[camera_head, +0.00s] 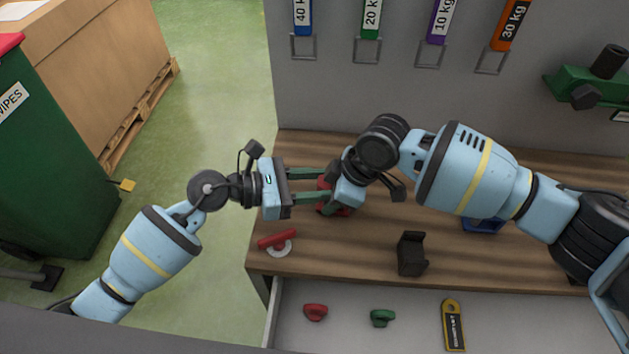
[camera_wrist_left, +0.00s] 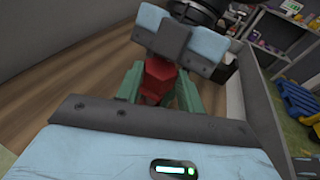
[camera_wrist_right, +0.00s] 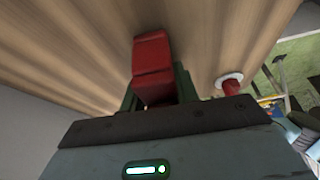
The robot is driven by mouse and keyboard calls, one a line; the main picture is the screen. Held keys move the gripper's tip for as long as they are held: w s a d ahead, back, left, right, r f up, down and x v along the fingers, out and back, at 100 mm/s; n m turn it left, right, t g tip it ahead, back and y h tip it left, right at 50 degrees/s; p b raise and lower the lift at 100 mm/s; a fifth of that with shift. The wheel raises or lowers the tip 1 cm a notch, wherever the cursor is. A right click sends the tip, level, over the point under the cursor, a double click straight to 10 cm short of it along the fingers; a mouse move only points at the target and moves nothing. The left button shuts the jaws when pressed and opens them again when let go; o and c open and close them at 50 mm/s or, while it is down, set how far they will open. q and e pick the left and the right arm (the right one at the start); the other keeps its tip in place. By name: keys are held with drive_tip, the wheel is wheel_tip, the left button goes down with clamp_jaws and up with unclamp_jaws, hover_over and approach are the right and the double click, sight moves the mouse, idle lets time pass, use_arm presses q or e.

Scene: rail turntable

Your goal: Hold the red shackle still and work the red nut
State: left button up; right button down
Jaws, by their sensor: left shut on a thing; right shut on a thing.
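The red shackle (camera_head: 334,210) is a blocky red piece above the wooden bench, mostly covered by my grippers in the head view. It shows between green fingers in the left wrist view (camera_wrist_left: 157,74). My left gripper (camera_head: 328,185) reaches in from the left and is shut on it. My right gripper (camera_head: 341,202) comes down on the same red assembly from above and is shut on a red part, taken as the red nut. In the right wrist view, a red block (camera_wrist_right: 152,65) stands at its fingers. The boundary between nut and shackle is hidden.
A red handle (camera_head: 277,239) with a white ring lies near the bench's front-left edge. A black bracket (camera_head: 412,254) and a blue item (camera_head: 483,225) stand to the right. The open drawer (camera_head: 400,338) holds red and green pieces and a yellow-black tag.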

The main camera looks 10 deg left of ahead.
use_arm(q)
drive_tip(key=shift+s+d+n+t+y, duration=0.15)
drive_tip(key=shift+n+t+y, duration=0.3)
drive_tip(key=shift+n+t, duration=0.35)
drive_tip(key=shift+s+d+n+t+y, duration=0.15)
drive_tip(key=shift+n+t+y, duration=0.25)
drive_tip(key=shift+n+t, duration=0.4)
drive_tip(key=shift+s+d+n+t+y, duration=0.1)
drive_tip(key=shift+s+n+t+y, duration=0.1)
drive_tip(key=shift+n+t+y, duration=0.6)
clamp_jaws()
drive_tip(key=shift+t+h, duration=0.25)
drive_tip(key=shift+t, duration=0.05)
